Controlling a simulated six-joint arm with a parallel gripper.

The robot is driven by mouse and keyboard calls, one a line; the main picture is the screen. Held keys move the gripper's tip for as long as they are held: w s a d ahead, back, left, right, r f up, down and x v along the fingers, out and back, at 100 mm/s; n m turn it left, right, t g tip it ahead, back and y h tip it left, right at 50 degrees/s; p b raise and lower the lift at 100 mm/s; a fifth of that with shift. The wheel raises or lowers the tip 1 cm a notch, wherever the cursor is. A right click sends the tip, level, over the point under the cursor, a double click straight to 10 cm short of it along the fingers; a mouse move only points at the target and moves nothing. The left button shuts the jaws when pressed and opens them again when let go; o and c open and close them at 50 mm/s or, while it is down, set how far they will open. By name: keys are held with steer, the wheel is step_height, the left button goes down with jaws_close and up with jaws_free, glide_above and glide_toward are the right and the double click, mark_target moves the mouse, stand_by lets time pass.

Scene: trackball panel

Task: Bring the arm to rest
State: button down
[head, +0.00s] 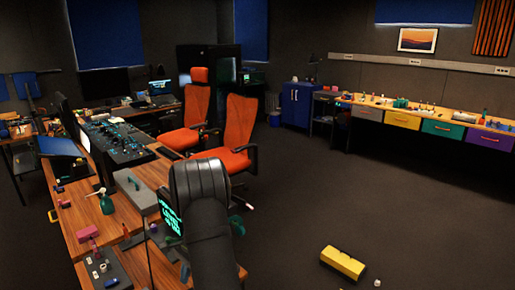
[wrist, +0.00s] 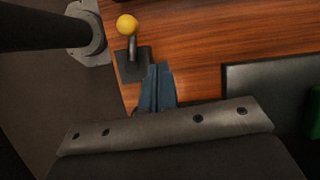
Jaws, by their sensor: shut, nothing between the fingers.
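My arm (head: 205,215) is the large black shape at the lower middle of the head view, over the near end of the wooden desk (head: 80,212). My gripper's fingers are hidden there. In the wrist view my gripper (wrist: 158,68) shows as two blue-grey fingers, shut together with nothing between them. They point at the wooden desk top (wrist: 190,40). Beside the fingertips, to the upper left, stands a lever with a yellow ball knob (wrist: 127,25) on a dark square base. I cannot tell whether the fingers touch the base.
On the desk stand a grey case (head: 135,190), a green bottle (head: 106,203) and a control console (head: 115,140). Orange chairs (head: 238,125) stand behind. Open floor lies right, with a yellow block (head: 342,262).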

steer(key=shift+w+d+f+m, duration=0.2)
steer(key=shift+w+f+m, duration=0.05)
steer(key=shift+m, duration=0.45)
steer(key=shift+d+m+t+y, duration=0.25)
steer(key=shift+m+t+y, duration=0.3)
steer(key=shift+m, duration=0.55)
steer(key=w+d, duration=0.1)
steer(key=d, duration=0.1)
steer(key=shift+w+d, duration=0.35)
steer(key=shift+w, duration=0.05)
steer(key=v, duration=0.8)
steer(key=shift+d, duration=0.25)
steer(key=c, duration=2.2)
jaws_free()
steer(key=shift+w, duration=0.1)
